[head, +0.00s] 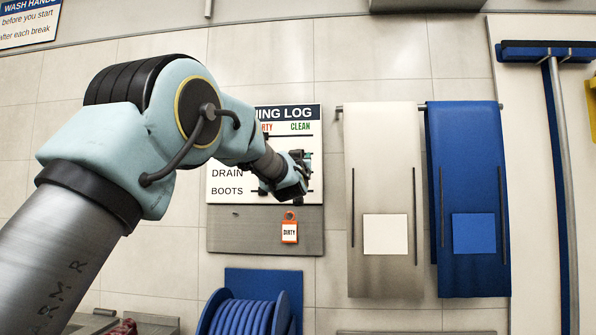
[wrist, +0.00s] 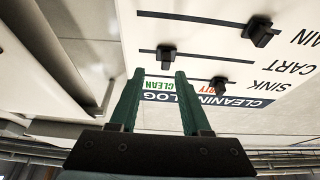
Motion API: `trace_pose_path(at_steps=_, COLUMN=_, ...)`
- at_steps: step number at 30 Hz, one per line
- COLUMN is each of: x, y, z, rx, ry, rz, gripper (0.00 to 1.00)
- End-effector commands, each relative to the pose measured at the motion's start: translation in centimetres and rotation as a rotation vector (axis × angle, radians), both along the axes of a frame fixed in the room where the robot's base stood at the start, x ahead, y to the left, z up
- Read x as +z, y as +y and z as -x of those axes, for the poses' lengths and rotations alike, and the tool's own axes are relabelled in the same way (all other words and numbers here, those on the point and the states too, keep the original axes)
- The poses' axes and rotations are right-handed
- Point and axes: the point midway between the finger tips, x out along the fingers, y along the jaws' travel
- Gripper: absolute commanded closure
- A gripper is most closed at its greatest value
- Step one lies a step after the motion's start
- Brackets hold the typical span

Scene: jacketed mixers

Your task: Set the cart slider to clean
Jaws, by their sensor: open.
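The cleaning log board (head: 234,160) hangs on the wall in the head view, with DIRTY and CLEAN columns. In the wrist view it shows upside down. The black cart slider (wrist: 165,55) sits on the CART row, towards the CLEAN end of its track. My gripper (wrist: 160,72) is open, its two green fingers pointing at the board. The cart slider shows just beyond and between the fingertips; I cannot tell whether they touch it. In the head view my gripper (head: 300,168) covers part of the board, so the cart slider is hidden there.
The sink slider (wrist: 219,84) and drain slider (wrist: 262,34) sit towards the DIRTY side. An orange DIRTY tag (head: 289,232) hangs below the board. A beige apron (head: 383,150) and a blue apron (head: 467,155) hang to the right. A blue hose reel (head: 250,312) stands below.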

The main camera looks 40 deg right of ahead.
Motion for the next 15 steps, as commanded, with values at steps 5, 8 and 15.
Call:
trace_pose_path(at_steps=5, x=-1.7, y=2.2, z=2.4, rx=0.0, ry=0.0, rz=0.001, gripper=0.53)
trace_pose_path(at_steps=8, x=-2.0, y=2.9, z=3.3, rx=-0.002, ry=0.0, rz=0.002, gripper=0.53)
trace_pose_path(at_steps=15, x=-2.2, y=3.6, z=4.0, rx=-0.001, ry=0.0, rz=0.001, gripper=0.53)
